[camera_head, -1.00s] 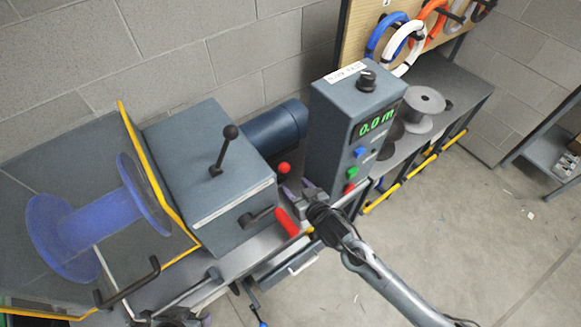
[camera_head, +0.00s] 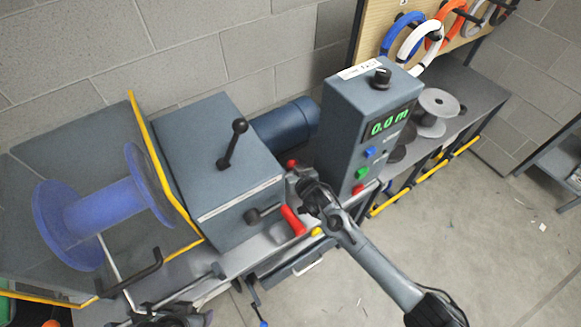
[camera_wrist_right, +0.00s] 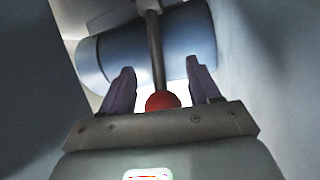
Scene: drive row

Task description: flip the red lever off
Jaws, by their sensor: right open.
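A lever with a red ball knob (camera_head: 291,163) stands between the grey machine housing and the display box. In the right wrist view its red knob (camera_wrist_right: 163,101) sits between the two fingers, on a dark rod. My right gripper (camera_head: 294,178) is open around the knob; its fingers (camera_wrist_right: 160,85) show clear space on both sides. Whether the knob touches the palm I cannot tell. A separate red-handled crank (camera_head: 293,220) is on the housing's front, just left of my right wrist. My left gripper (camera_head: 180,318) seems partly in view at the bottom edge, its jaws unclear.
The grey housing (camera_head: 215,165) carries a black ball-knob lever (camera_head: 235,140). A blue motor (camera_head: 287,128) lies behind. The display box (camera_head: 365,125) reads 0.0 m and stands close on the right. A blue spool (camera_head: 105,210) is at left. Open floor (camera_head: 480,240) lies to the right.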

